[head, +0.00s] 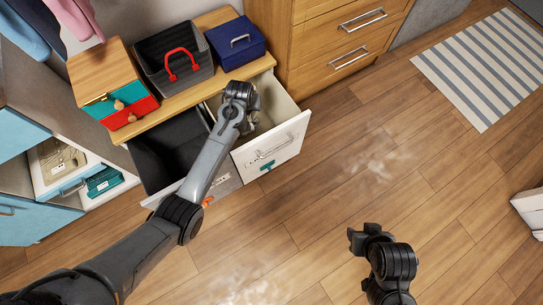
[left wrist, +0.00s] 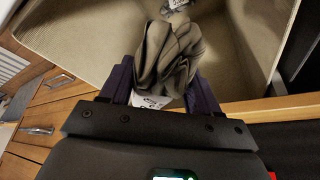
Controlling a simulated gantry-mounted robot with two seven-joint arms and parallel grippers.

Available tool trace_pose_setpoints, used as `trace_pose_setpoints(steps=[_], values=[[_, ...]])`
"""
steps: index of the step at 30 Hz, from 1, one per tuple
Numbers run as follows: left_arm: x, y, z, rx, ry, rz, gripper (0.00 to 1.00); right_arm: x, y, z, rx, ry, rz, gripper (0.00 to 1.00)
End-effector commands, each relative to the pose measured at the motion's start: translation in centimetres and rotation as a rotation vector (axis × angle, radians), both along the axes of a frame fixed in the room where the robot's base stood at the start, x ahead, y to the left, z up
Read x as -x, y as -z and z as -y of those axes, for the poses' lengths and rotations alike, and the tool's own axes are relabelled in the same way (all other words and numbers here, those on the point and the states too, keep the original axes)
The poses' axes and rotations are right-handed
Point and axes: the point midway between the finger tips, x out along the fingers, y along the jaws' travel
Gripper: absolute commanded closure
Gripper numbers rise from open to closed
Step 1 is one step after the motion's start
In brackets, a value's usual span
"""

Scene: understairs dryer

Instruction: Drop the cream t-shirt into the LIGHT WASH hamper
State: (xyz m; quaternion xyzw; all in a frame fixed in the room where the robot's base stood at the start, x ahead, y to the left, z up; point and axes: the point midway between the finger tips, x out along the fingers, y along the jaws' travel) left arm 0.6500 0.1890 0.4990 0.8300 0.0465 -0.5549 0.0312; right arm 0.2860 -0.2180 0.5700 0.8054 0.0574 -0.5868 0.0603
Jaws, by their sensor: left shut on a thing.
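In the left wrist view my left gripper (left wrist: 163,88) is shut on a crumpled cloth, the t-shirt (left wrist: 168,55), which looks taupe in this shade and has a white printed tag. In the head view my left gripper (head: 240,97) is over the pulled-out hamper with a pale front (head: 272,146) and cream inside; the cloth is mostly hidden there. The wrist view shows the pale hamper interior (left wrist: 85,45) under the cloth, with a small patterned item at its bottom. No hamper lettering is readable. My right gripper (head: 362,240) is over the floor at lower right; its fingers are unclear.
A dark-lined hamper (head: 160,150) stands open left of the pale one. On the counter behind are a wood-topped box (head: 103,67), a grey basket with red handle (head: 178,76) and a blue box (head: 236,50). Wooden drawers (head: 325,45) stand right.

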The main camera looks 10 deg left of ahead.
Motion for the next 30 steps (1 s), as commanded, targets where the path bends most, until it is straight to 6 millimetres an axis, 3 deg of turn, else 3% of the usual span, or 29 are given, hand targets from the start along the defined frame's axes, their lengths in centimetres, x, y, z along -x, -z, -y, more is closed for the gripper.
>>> trace_pose_setpoints(steps=[3,12,13,18,30], values=[[-0.05,0.55,0.0,0.0,0.0,0.002,0.72,0.0,0.81,0.0,0.0,0.0,0.0,0.57],[-0.03,0.5,0.0,0.0,0.0,0.002,0.72,0.02,0.79,0.15,0.007,-0.004,0.0,0.57],[-0.03,0.5,0.0,0.0,0.0,0.002,0.37,0.01,0.79,0.17,0.007,-0.005,0.0,0.57],[-0.03,0.51,0.01,0.0,0.0,0.001,0.11,0.02,0.79,0.21,0.008,-0.006,0.0,0.57],[0.15,0.07,0.01,0.0,0.0,0.001,0.09,0.0,0.44,0.15,0.005,-0.004,0.001,0.57]])
